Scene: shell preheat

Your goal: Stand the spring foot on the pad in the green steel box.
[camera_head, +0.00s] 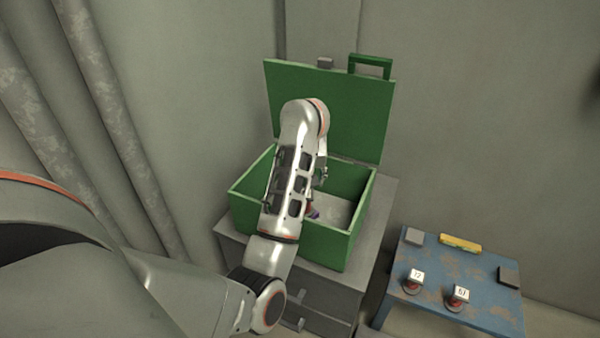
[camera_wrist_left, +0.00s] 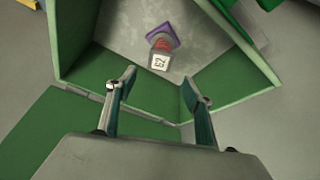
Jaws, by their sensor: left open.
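The green steel box (camera_head: 300,240) stands open with its lid (camera_head: 345,110) raised; its wall also shows in the left wrist view (camera_wrist_left: 225,80). Inside, a spring foot (camera_wrist_left: 160,48) with a red body and a white numbered label on top appears upright on the purple pad (camera_wrist_left: 165,32). Its contact with the pad is partly hidden.
A grey cabinet (camera_head: 325,293) carries the box. Pipes (camera_head: 110,110) run up the left wall.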

